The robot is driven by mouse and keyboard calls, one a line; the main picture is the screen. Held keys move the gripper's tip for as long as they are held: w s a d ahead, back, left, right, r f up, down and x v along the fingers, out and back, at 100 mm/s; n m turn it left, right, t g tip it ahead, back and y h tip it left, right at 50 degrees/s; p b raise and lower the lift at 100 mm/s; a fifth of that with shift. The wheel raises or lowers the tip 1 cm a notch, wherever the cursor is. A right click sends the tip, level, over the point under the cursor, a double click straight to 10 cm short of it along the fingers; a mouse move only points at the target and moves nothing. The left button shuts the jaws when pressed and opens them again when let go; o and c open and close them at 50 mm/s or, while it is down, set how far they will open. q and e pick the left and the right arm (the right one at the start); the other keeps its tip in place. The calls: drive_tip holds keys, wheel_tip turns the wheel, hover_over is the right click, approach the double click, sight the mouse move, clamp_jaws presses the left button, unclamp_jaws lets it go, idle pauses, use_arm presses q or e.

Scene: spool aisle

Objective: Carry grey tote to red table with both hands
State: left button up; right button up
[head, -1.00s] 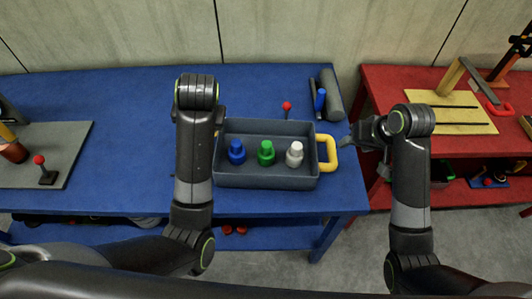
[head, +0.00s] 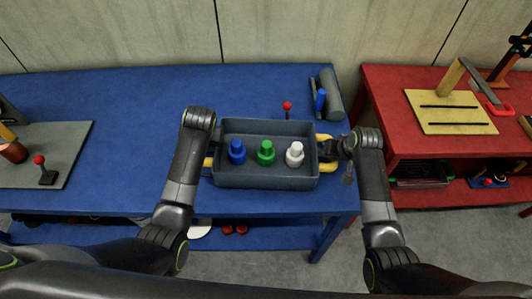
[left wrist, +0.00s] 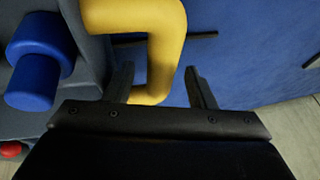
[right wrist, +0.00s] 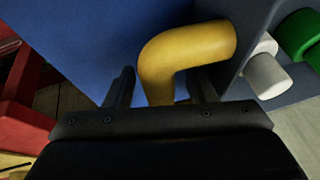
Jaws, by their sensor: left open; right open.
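The grey tote (head: 225,178) sits on the blue table (head: 120,110), holding a blue bottle (head: 237,153), a green bottle (head: 266,154) and a white bottle (head: 295,155). It has a yellow handle at each end. My left gripper (left wrist: 160,80) is open, its fingers on either side of the left handle (left wrist: 168,35); in the head view my arm partly hides that handle (head: 208,163). My right gripper (right wrist: 162,82) is open, its fingers on either side of the right handle (right wrist: 195,45). In the head view it also shows (head: 335,148) over that handle.
The red table (head: 385,100) stands to the right across a gap, with a yellow slotted board (head: 450,122) on it. A grey cylinder (head: 332,95), a blue upright piece (head: 320,101) and a red-knobbed lever (head: 287,106) are behind the tote. A grey board (head: 70,140) lies at the left.

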use_arm(q)
drive_tip(key=shift+w+a+f, duration=0.15)
drive_tip(key=shift+w+f, duration=0.1)
drive_tip(key=shift+f, duration=0.3)
use_arm(e)
drive_tip(key=shift+w+a+f, duration=0.15)
drive_tip(key=shift+w+f, duration=0.05)
drive_tip(key=shift+f, duration=0.35)
use_arm(q)
clamp_jaws()
use_arm(e)
clamp_jaws()
idle(0.4)
use_arm(q)
drive_tip(key=shift+w+r, duration=0.15)
drive_tip(key=shift+r, duration=0.05)
use_arm(e)
drive_tip(key=shift+w+r, duration=0.15)
drive_tip(key=shift+r, duration=0.05)
